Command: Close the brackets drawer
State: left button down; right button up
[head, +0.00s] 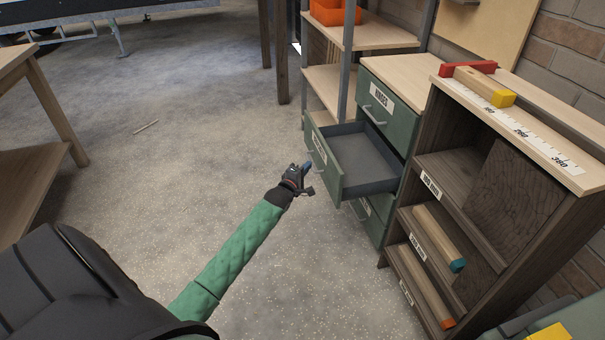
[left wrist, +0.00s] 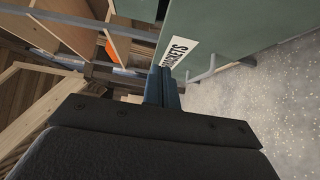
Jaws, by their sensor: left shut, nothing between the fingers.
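The brackets drawer (head: 370,158) is pulled out from a green cabinet in the head view, and its inside looks empty. Its green front with the BRACKETS label (left wrist: 179,52) and a bar handle (left wrist: 208,70) shows in the left wrist view. My left gripper (head: 307,168) is shut and empty, just in front of the drawer front. In the left wrist view its fingers (left wrist: 163,88) point at the front beside the label; I cannot tell whether they touch it. My right gripper is not in view.
The closed hinges drawer (head: 388,103) is above and another closed drawer (head: 370,220) below. A dark wooden rack (head: 450,165) with wooden bars stands at the right. Shelving with an orange bin (head: 335,12) is behind. A wooden table (head: 35,165) is at the left. The floor between is mostly clear.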

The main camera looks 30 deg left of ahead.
aim_at(328, 154)
pick_arm(q)
jog(key=w, duration=0.2)
jog(key=w+d, duration=0.1)
jog(key=w, duration=0.3)
jog(key=shift+w+d, duration=0.25)
jog(key=shift+w, duration=0.1)
jog(key=shift+w+d, duration=0.4)
jog(key=shift+w, duration=0.05)
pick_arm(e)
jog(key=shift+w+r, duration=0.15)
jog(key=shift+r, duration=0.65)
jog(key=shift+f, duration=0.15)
pick_arm(q)
jog(key=shift+w+d, duration=0.1)
jog(key=shift+d, duration=0.05)
jog(key=w+d+b, duration=0.3)
jog(key=w+d, duration=1.3)
jog(key=w, duration=0.3)
jog(key=shift+w+d+b, duration=0.15)
jog(key=shift+d+b, duration=0.1)
jog(key=shift+b, duration=0.05)
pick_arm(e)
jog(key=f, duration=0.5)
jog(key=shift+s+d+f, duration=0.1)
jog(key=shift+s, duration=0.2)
pick_arm(q)
jog(key=shift+r, duration=0.2)
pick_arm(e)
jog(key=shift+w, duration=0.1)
